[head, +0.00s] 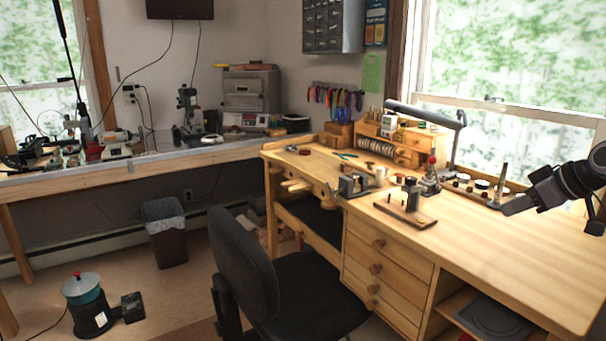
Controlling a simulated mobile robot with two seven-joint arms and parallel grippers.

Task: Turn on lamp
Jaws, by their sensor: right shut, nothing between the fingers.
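The lamp (424,114) is a dark desk lamp with a long bar-shaped head on a bent arm. It stands at the back of the wooden workbench (500,252), in front of the right window. I see no glow from it, and its switch cannot be made out. My right gripper (512,205) comes in from the right edge, dark and shut with nothing in it. It is above the right part of the bench, to the right of the lamp and apart from it. My left gripper is not in view.
Small tools and a metal stand (431,178) sit around the lamp's foot. A small wooden drawer cabinet (412,138) is to its left. The bench's right front top is clear. A black chair (245,265) stands before the bench, and a bin (165,235) is on the floor.

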